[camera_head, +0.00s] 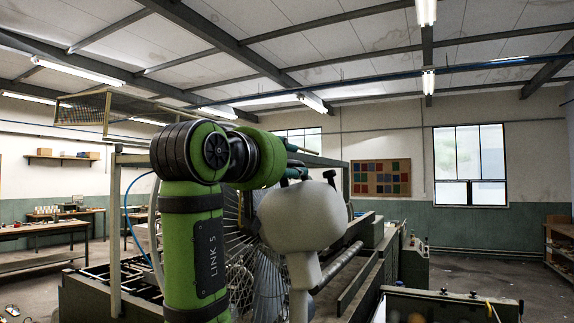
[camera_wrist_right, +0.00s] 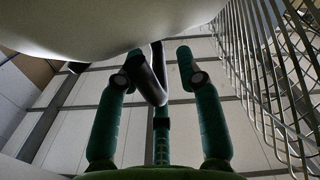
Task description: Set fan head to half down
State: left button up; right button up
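The fan's head (camera_head: 300,215) is a rounded white housing on a white neck, right of centre in the head view. Its bladed, caged side (camera_head: 268,280) faces away, partly hidden by my green right arm. My right gripper (camera_head: 312,168) is at the top of the housing, its dark green fingers partly hidden. In the wrist view the fingers of my right gripper (camera_wrist_right: 160,62) are spread apart, with a dark curved piece between them that I cannot identify. The white fan head (camera_wrist_right: 100,25) fills the top there; contact is unclear. My left gripper is out of view.
The wire fan cage (camera_wrist_right: 270,70) stands close on the right in the wrist view. Behind the fan is a long grey machine (camera_head: 365,262) with rails. A workbench (camera_head: 45,230) stands at the far left. Open floor (camera_head: 470,275) shows at right.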

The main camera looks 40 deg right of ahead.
jog(key=shift+a, duration=0.35)
jog(key=v, duration=1.1)
jog(key=shift+s+a, duration=0.15)
jog(key=shift+s, duration=0.05)
jog(key=shift+f, duration=0.1)
